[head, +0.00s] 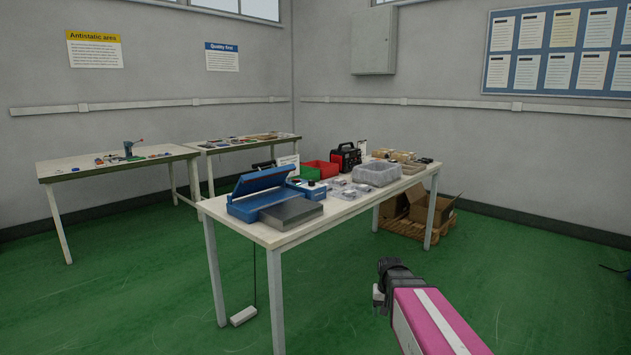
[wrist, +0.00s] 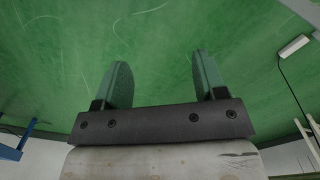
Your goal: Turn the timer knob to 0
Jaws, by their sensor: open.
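No timer knob can be made out in either view. A blue case with a raised lid (head: 262,183) stands at the near left end of the front workbench (head: 345,206). A smaller blue box (head: 312,190) sits behind it with a small dark part on top, too small to identify. My gripper (wrist: 161,72) is open and empty in the wrist view, its two fingers apart over the green floor. In the head view my arm is at the lower right, in front of the workbench and apart from it.
A grey metal box (head: 291,214), a clear tray (head: 377,173), a red bin (head: 321,168) and a black device (head: 346,157) crowd the workbench. A white power strip (head: 243,316) lies on the floor by its legs. Cardboard boxes (head: 432,206) are beyond. Floor around my arm is clear.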

